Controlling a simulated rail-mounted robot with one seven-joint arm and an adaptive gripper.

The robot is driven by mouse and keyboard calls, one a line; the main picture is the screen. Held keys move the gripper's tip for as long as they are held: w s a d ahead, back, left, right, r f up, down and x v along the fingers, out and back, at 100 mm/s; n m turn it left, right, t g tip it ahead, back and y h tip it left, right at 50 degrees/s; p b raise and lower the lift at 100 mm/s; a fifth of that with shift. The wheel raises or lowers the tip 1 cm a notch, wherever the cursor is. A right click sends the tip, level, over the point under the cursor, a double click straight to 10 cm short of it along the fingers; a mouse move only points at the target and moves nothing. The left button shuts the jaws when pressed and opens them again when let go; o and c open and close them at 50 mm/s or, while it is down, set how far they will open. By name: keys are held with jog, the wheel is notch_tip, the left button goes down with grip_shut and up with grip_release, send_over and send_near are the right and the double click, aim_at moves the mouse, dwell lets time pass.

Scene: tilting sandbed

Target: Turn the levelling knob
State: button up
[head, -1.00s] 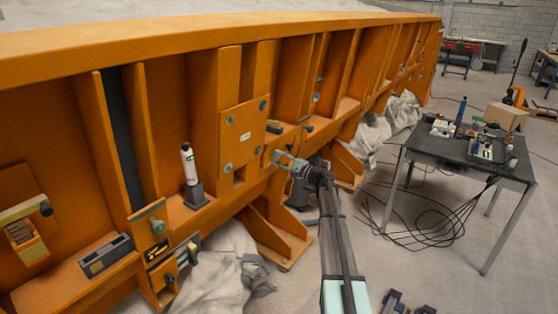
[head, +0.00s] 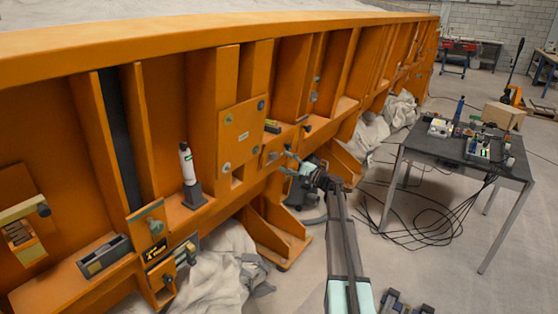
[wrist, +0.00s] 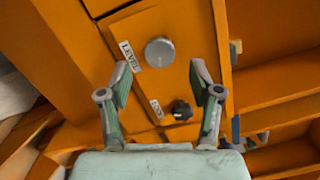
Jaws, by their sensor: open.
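In the wrist view a round silver-grey knob (wrist: 159,51) sits on an orange panel beside a white label (wrist: 130,57) reading LEVEL. A smaller black knob (wrist: 182,110) is below it with its own label (wrist: 156,108), too small to read surely. My gripper (wrist: 161,76) is open and empty, with one finger on each side of the two knobs in the picture. No contact with the silver knob shows. In the head view my gripper (head: 289,162) is close to the orange sandbed frame (head: 236,138), and the knobs are too small to make out surely.
A white bottle (head: 187,163) stands on the frame's ledge to the left. A dark table (head: 437,151) with instruments stands at the right, with loose cables (head: 425,225) on the floor below. Orange ribs and a foot bracket (head: 275,235) flank my arm.

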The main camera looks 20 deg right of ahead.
jog(key=v, duration=0.7)
jog(key=shift+s, duration=0.15)
jog(key=shift+d+f, duration=0.1)
jog(key=s+a+f+n+g+h, duration=0.2)
jog(key=s+a+f+g, duration=0.3)
jog(key=s+a+f, duration=0.5)
jog(key=s+a+f+n+g+h, duration=0.15)
jog(key=s+a+f+g, duration=0.45)
jog(key=f, duration=0.8)
jog(key=s+a+f+n+g+h, duration=0.25)
jog(key=s+a+f, duration=0.35)
jog(key=s+f, duration=0.5)
jog(key=s+a+f+n+g+h, duration=0.2)
jog(key=s+a+f+g, duration=0.1)
jog(key=s, duration=1)
jog(key=s+a+f+n+g+h, duration=0.2)
jog(key=s+a+f, duration=0.3)
jog(key=s, duration=0.8)
jog(key=s+a+f+n+g+h, duration=0.2)
jog(key=s+a+f+n+g, duration=0.1)
jog(key=s, duration=1)
jog(key=shift+s+a+f+n+g, duration=0.15)
jog(key=shift+a+f+n+g, duration=0.25)
jog(key=shift+a+g, duration=0.4)
